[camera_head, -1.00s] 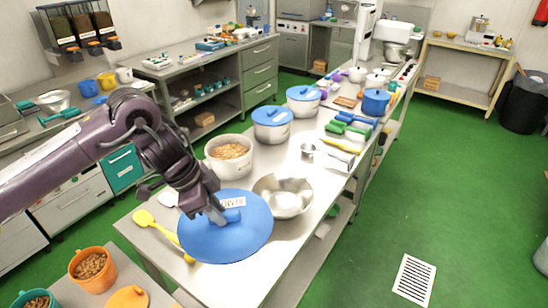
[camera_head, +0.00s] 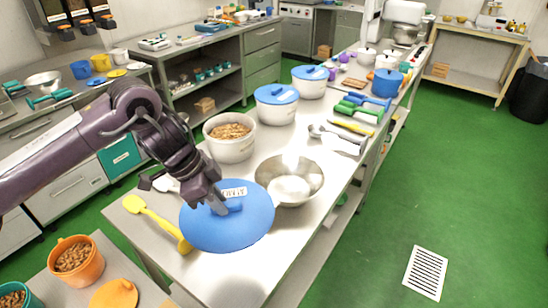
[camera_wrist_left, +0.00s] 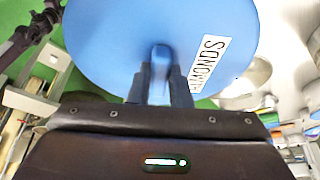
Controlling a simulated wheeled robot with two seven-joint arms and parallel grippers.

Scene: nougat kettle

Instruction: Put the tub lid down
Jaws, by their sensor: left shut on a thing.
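The blue tub lid (camera_head: 222,236) carries a white label reading "ALMONDS", which is clearer on the lid (camera_wrist_left: 110,40) in the left wrist view. My left gripper (camera_head: 222,207) is shut on the lid's raised handle (camera_wrist_left: 160,58). The lid is over the near end of the steel table; I cannot tell whether it touches the surface. An open white tub (camera_head: 231,150) of almonds stands just behind the lid. My right gripper is not in view.
A steel bowl (camera_head: 289,190) stands close to the lid's right. A yellow spatula (camera_head: 157,221) lies at its left, partly near the lid's edge. An orange tub (camera_head: 76,262) is at the lower left.

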